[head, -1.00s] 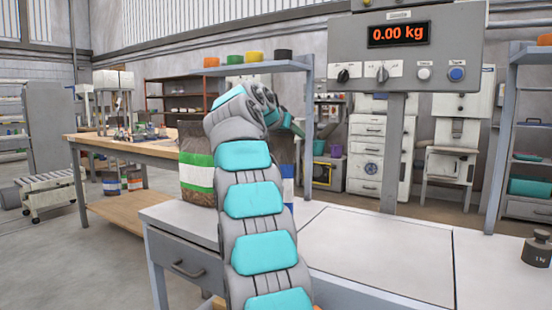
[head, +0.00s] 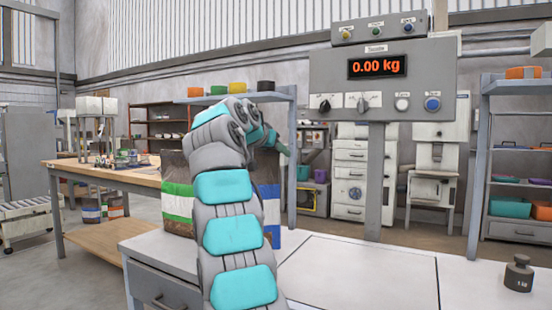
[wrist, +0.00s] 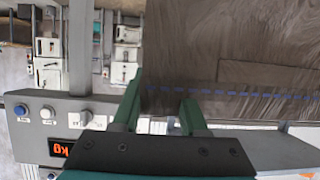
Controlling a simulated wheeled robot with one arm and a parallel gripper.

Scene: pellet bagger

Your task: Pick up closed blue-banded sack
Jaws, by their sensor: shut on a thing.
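The blue-banded sack (head: 271,205) stands on the pale bench behind my arm in the head view, with a strip of its white and blue band showing. A green-banded sack (head: 178,195) is just left of it. In the wrist view the brown top of the held sack (wrist: 240,60) fills the upper right, with a blue dashed stitch line along its closed edge. My gripper (wrist: 160,110) has its green fingers shut on that stitched edge near the sack's corner.
The pale bench top (head: 370,275) is clear to the right, up to a small dark weight (head: 518,274). A scale display post (head: 374,190) rises behind it, reading 0.00 kg. A wooden workbench (head: 105,175) stands at the left, and a shelf unit (head: 485,160) at the right.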

